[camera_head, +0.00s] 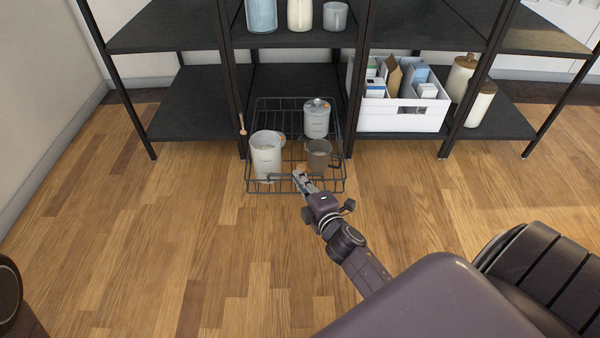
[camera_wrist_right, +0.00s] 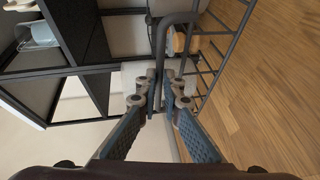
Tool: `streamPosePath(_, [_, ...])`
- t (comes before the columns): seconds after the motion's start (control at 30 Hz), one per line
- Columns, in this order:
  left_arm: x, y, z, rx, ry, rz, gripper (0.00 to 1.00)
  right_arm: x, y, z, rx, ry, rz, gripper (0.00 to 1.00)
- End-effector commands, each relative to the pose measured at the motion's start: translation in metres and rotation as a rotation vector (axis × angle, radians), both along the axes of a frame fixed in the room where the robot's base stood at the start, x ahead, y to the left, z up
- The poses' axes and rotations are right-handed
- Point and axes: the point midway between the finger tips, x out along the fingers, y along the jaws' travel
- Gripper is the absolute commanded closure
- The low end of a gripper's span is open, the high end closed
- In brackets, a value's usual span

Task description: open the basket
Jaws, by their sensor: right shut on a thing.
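The wire basket (camera_head: 337,183) is dark metal and sticks out from the lower level of the black shelf, over the wood floor. It holds a white canister (camera_head: 266,155), a lidded grey jar (camera_head: 316,120) and a brown mug (camera_head: 319,154). My right gripper (camera_head: 300,180) is at the basket's front rim. In the right wrist view, the right gripper (camera_wrist_right: 160,98) is shut on a dark wire bar of the basket (camera_wrist_right: 160,45). The left gripper is not in view; only a bit of my left arm shows at the left edge.
The black shelf unit (camera_head: 190,100) spans the back, with thin upright posts. A white box (camera_head: 400,115) with cartons stands right of the basket, beside white jars (camera_head: 480,103) with wooden lids. The wood floor (camera_head: 170,230) in front is clear.

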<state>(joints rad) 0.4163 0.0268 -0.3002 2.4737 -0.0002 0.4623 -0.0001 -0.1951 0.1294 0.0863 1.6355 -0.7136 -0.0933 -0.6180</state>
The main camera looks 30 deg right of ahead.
Motion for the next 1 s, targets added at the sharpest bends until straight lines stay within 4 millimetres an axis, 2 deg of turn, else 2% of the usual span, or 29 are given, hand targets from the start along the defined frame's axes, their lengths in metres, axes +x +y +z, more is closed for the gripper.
streamPosePath(0.3, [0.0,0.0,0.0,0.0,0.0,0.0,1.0,-0.001,0.0,-0.001,-0.001,0.001,0.0,1.0])
streamPosePath(0.33, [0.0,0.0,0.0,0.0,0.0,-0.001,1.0,-0.001,0.0,-0.001,-0.001,0.001,0.0,0.92])
streamPosePath(0.4, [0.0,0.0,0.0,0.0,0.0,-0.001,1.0,-0.001,0.0,-0.001,-0.001,0.001,0.0,0.86])
streamPosePath(0.73, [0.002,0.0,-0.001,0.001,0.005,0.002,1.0,-0.003,0.001,0.0,-0.001,0.001,0.0,0.86])
streamPosePath(0.87, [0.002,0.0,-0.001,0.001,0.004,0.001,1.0,-0.016,0.003,0.001,0.0,0.002,0.0,0.86])
streamPosePath(1.0, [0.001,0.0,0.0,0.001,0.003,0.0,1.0,-0.042,0.007,0.006,0.001,0.003,0.0,0.86])
